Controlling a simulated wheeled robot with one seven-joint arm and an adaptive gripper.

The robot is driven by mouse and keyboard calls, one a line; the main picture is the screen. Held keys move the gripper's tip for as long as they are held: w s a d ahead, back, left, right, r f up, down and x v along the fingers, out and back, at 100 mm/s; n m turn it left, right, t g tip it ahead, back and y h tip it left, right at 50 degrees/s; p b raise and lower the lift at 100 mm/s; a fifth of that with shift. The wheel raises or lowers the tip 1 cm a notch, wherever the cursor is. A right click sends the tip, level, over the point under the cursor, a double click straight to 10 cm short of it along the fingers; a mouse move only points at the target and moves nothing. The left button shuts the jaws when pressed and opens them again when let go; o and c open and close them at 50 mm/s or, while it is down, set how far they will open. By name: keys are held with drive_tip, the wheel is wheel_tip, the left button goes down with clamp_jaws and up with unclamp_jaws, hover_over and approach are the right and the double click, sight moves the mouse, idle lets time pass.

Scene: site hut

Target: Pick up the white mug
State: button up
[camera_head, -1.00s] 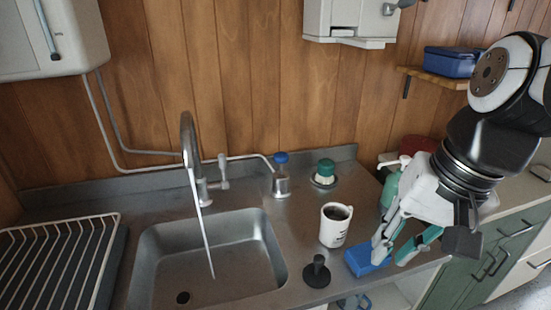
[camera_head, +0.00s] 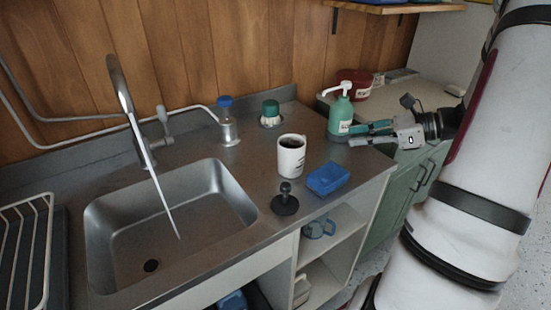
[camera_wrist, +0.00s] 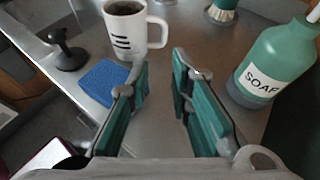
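The white mug (camera_head: 291,156) stands upright on the steel counter, right of the sink, with dark contents inside. It also shows at the top of the wrist view (camera_wrist: 126,32), with dark printed lines and its handle to the right. My gripper (camera_head: 356,135) is open and empty, to the right of the mug and in front of the green soap bottle (camera_head: 341,113). In the wrist view its teal-padded fingers (camera_wrist: 163,85) are spread apart, with bare counter between them. The mug lies ahead and to the left of the fingers, not touching them.
A blue sponge (camera_head: 328,179) and a black plunger-like stopper (camera_head: 285,200) lie near the counter's front edge by the mug. The soap bottle stands close to my right finger in the wrist view (camera_wrist: 275,65). The sink (camera_head: 165,225) is left of the mug.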

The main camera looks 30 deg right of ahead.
drive_tip(key=shift+m, duration=0.3)
drive_tip(key=x, duration=0.4)
drive_tip(key=b+x, duration=0.1)
drive_tip(key=x, duration=0.8)
drive_tip(key=shift+w+d+f, duration=0.25)
drive_tip(key=shift+w, duration=0.1)
drive_tip(key=shift+t, duration=0.3)
clamp_jaws()
